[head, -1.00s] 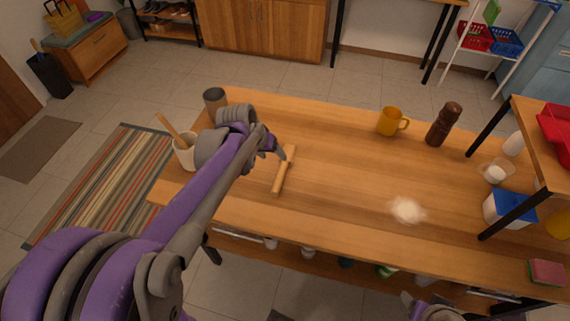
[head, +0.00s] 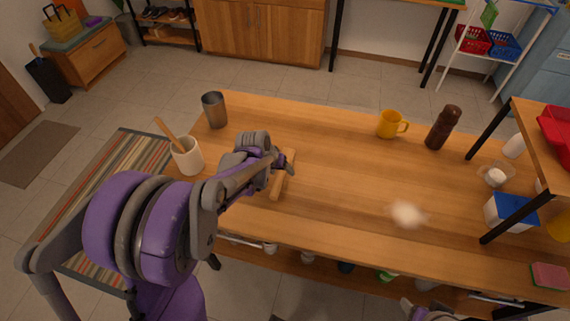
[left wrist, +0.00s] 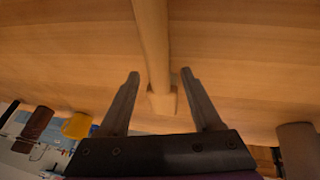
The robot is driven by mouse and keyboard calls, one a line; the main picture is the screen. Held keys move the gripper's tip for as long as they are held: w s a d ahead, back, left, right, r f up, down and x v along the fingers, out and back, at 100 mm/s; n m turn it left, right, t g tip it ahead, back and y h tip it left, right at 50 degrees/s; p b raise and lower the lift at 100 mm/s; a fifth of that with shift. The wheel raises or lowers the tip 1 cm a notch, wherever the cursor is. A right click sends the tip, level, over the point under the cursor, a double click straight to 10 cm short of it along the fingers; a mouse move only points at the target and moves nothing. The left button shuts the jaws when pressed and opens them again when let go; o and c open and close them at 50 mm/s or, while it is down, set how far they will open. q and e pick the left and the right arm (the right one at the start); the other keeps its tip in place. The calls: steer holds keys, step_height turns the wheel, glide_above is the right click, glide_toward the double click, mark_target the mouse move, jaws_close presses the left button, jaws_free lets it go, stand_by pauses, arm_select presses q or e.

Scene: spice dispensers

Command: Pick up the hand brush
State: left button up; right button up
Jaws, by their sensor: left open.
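The hand brush (head: 277,186) is a slim light-wood piece lying on the wooden table, left of its middle. My left gripper (head: 286,162) is over its far part and hides some of it. In the left wrist view the brush handle (left wrist: 152,40) runs down from the top edge to a blockier end. The open left fingers (left wrist: 160,75) point along it, one on each side, with gaps; whether they are level with it is unclear. A grey and purple part of my right arm (head: 428,312) shows at the bottom edge; its jaws are not clear.
A metal cup (head: 214,110) and a white pot (head: 188,157) with a wooden utensil stand on the left. A yellow mug (head: 389,124), a brown mill (head: 442,128) and a white powder pile (head: 407,214) are on the right. The table between is clear.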

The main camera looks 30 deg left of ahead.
arm_select(q)
jaws_close()
stand_by(0.3)
step_height(320, 180, up, 10)
steer(key=p, duration=0.1)
steer(key=c, duration=0.6)
jaws_free()
jaws_close()
